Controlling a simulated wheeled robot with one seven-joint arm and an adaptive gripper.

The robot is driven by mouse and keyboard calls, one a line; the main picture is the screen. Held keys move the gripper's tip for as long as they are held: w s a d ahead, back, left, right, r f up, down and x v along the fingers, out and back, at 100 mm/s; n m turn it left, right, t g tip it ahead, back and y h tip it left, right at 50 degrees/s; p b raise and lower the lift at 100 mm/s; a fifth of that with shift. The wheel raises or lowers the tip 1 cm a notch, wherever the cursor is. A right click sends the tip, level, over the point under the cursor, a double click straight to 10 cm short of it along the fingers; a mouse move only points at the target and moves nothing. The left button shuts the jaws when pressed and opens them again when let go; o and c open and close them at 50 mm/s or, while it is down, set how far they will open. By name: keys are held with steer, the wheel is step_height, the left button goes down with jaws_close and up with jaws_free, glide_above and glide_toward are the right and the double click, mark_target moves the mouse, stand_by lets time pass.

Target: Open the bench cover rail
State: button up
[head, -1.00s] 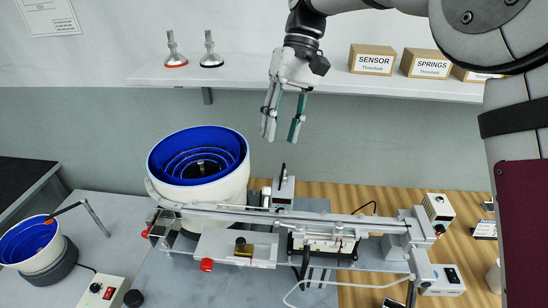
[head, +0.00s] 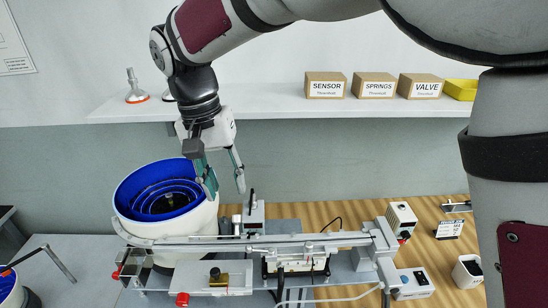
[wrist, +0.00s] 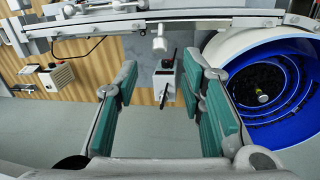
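A long pale rail (head: 300,240) runs sideways across the bench, in front of the white bowl feeder (head: 190,225); I take it to be the bench cover rail. It also crosses the top of the wrist view (wrist: 110,28). My gripper (head: 224,183) is open and empty, fingers pointing down, above and behind the rail, beside the bowl's right rim. In the wrist view, the teal finger pads (wrist: 160,78) are wide apart with nothing between them. A small white unit with a black top (head: 253,212) stands below, slightly right of the fingers.
The blue-lined bowl rises close to my gripper's left. A shelf (head: 290,110) behind holds labelled boxes (head: 378,86) and a yellow bin (head: 460,89). A red-knobbed plate (head: 222,278) is at the front. Control boxes (head: 410,283) stand at right. Wooden tabletop right of the bowl is partly clear.

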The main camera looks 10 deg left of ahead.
steer(key=f, duration=0.5)
steer(key=d+f, duration=0.1)
steer(key=f, duration=0.2)
steer(key=shift+w+d+p, duration=0.1)
steer(key=shift+p, duration=0.25)
jaws_close()
